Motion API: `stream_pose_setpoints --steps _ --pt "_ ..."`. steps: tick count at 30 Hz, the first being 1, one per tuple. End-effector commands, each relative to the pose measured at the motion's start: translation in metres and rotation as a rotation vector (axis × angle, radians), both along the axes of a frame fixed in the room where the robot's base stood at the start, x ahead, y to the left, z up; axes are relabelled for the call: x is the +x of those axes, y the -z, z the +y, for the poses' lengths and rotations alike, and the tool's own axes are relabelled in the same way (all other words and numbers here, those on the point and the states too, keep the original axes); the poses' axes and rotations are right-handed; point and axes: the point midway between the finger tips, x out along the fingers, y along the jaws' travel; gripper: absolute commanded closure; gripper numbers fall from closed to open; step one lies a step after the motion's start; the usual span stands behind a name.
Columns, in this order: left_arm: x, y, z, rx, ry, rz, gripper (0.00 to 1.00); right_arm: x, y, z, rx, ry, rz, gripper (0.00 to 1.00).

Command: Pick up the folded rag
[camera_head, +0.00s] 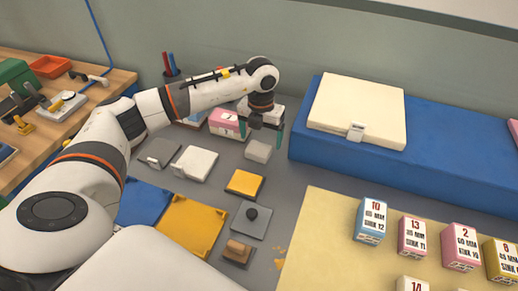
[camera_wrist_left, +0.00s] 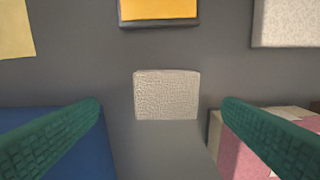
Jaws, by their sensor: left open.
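The folded rag (camera_head: 258,151) looks like a small pale grey, textured block lying flat on the grey table. It also shows in the left wrist view (camera_wrist_left: 166,95), near the middle and between the fingers in the picture. My left gripper (camera_head: 262,132) is open, with green fingers, just behind and above the rag in the head view. In the left wrist view its fingers (camera_wrist_left: 163,106) are spread on both sides of the rag, with a gap on each side. Nothing is held. My right gripper is not in view.
A blue block (camera_head: 330,160) bearing a cream pad (camera_head: 358,108) stands right of the gripper. A pink-and-white box (camera_head: 226,122) stands close on the left. A yellow pad (camera_head: 244,184) and a white pad (camera_head: 195,163) lie nearby. Numbered boxes (camera_head: 411,236) stand on a yellow mat (camera_head: 325,230).

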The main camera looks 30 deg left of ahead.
Motion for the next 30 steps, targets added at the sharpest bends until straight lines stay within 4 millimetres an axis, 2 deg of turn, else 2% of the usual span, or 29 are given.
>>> stream_pose_setpoints --steps 5,12,21,23,30 --pt "-0.001 0.014 0.003 0.001 0.0 0.003 0.11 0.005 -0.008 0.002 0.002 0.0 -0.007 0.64" --pt "-0.001 0.048 0.007 0.0 0.001 0.002 0.11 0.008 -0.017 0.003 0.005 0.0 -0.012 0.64" --pt "-0.001 0.055 0.007 0.0 0.001 -0.001 0.11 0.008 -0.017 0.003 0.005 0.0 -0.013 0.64" --pt "-0.001 0.055 0.007 0.0 0.001 -0.001 0.19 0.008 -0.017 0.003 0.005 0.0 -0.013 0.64" --pt "-0.001 0.055 0.007 0.0 0.001 -0.001 0.58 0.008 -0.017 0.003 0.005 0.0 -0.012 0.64"
